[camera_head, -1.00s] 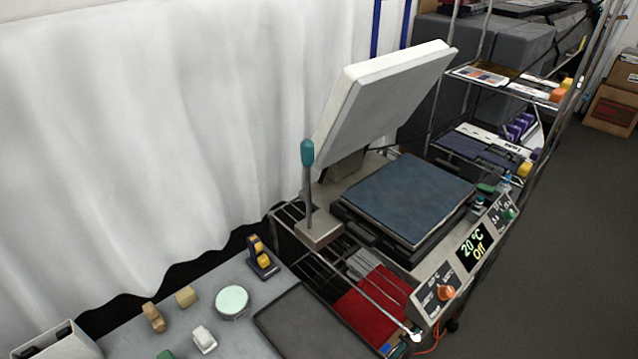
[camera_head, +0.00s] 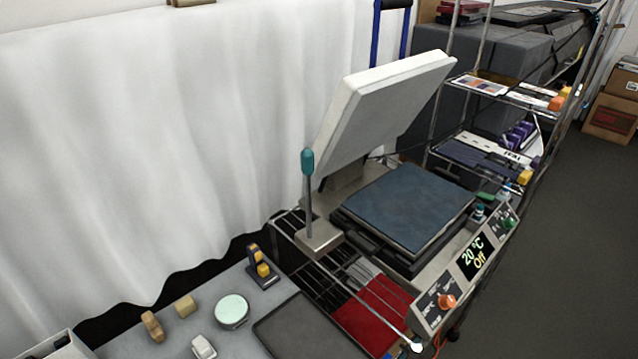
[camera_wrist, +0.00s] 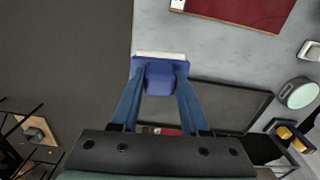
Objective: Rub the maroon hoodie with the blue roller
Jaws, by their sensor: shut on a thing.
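In the wrist view, my gripper (camera_wrist: 160,80) is shut on the blue roller (camera_wrist: 160,68), a blue block with a pale strip along its far edge. The roller is over the left edge region of the grey table. A flat maroon cloth (camera_wrist: 240,10), which looks like the maroon hoodie, lies on the table at the top of the wrist view, cut off by the frame, with a white patch at its left end. The roller is apart from it in the picture. My gripper and the roller are not in the head view.
A dark tray (camera_wrist: 232,105) lies on the table right of the roller. A round mint tin (camera_head: 231,311) and a yellow-and-dark dispenser (camera_head: 262,266) stand nearby. The open heat press (camera_head: 405,205) stands at right, with red cloth (camera_head: 375,315) below it. Dark floor lies left in the wrist view.

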